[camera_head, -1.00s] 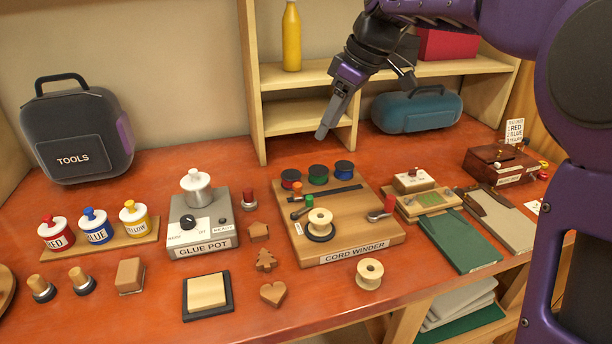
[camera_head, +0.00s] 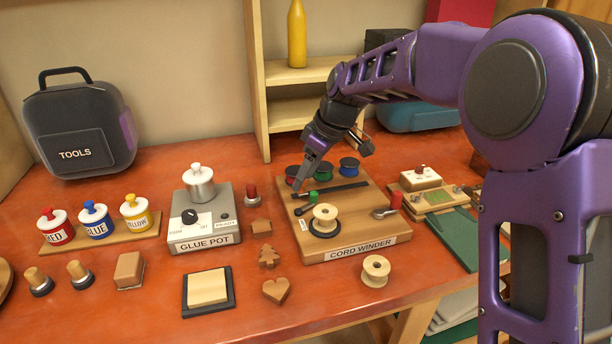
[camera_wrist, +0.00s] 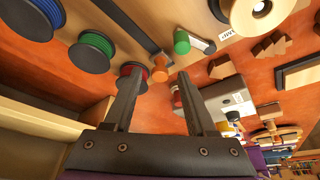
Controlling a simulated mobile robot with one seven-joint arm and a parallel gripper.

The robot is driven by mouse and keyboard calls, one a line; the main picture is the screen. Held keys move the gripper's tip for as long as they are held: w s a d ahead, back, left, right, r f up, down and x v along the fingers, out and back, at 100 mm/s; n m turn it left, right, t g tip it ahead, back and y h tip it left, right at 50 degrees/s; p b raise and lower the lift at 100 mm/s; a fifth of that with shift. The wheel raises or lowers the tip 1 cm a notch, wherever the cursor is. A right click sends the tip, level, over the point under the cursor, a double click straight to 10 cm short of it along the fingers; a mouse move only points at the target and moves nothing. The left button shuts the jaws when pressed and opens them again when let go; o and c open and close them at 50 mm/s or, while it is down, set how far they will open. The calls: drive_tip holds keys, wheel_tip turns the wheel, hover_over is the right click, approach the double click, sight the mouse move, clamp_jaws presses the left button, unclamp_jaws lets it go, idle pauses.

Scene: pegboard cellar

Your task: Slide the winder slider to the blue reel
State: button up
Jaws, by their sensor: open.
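The cord winder (camera_head: 370,232) is a wooden board with a dark slot (camera_head: 340,193) in front of three reels. The blue reel (camera_head: 349,167) is at the slot's right end, the green reel (camera_head: 321,172) in the middle and the red reel (camera_head: 291,174) at the left. My gripper (camera_head: 302,182) is open over the board's left end.
A green-knobbed lever (camera_head: 312,198), a pale spool (camera_head: 325,218) and a red-handled crank (camera_head: 394,204) are on the board. The glue pot (camera_head: 203,230) stands to the left, with a red-topped peg (camera_head: 252,193) between. A shelf (camera_head: 305,75) rises behind.

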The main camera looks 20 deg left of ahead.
clamp_jaws()
idle(0.3)
idle(1.2)
